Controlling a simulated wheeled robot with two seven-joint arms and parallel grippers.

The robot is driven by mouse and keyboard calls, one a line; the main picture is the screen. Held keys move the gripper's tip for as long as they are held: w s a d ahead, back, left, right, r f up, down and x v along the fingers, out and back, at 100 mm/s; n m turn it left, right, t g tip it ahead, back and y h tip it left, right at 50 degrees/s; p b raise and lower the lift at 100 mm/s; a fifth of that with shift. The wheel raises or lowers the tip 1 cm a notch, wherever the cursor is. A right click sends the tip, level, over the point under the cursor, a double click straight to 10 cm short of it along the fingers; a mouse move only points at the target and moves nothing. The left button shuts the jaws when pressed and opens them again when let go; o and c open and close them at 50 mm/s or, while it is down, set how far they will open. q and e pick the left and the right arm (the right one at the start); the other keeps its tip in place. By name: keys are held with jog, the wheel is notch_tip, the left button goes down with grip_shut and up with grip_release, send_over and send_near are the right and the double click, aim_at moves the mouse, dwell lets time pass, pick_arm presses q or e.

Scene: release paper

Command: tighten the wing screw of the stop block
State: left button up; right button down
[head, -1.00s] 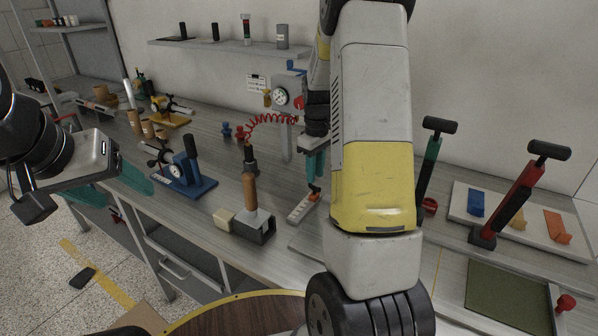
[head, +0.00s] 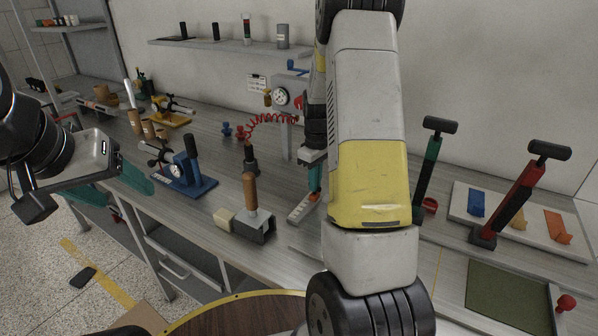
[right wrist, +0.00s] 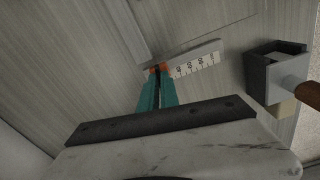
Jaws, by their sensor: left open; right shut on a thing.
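A pale rail with a printed scale (right wrist: 197,62) lies on the bench in the right wrist view; its near end (head: 300,212) shows in the head view. My right gripper (right wrist: 157,76) has its teal fingers close together over the rail's left end, shut on a small dark piece, seemingly the wing screw, with the orange stop block (right wrist: 164,67) around it. The fingertips hide most of the screw and block. In the head view my right gripper (head: 314,188) is partly behind my arm. My left gripper (head: 113,190) is open and empty, left of the bench.
A grey block-shaped holder with a wooden-handled tool (head: 252,225) stands just left of the rail, also in the right wrist view (right wrist: 262,75). A blue-based fixture (head: 188,182) is further left. Red (head: 510,195) and green (head: 428,170) upright handles stand right of my arm.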

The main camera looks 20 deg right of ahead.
jog(key=shift+m, duration=0.3)
jog(key=m, duration=0.3)
jog(key=shift+m, duration=0.3)
jog(key=m, duration=0.3)
jog(key=shift+m, duration=0.4)
jog(key=m, duration=1)
jog(key=shift+m, duration=0.4)
jog(key=m, duration=0.3)
jog(key=shift+m, duration=0.3)
jog(key=m, duration=0.3)
jog(key=shift+m, duration=2.2)
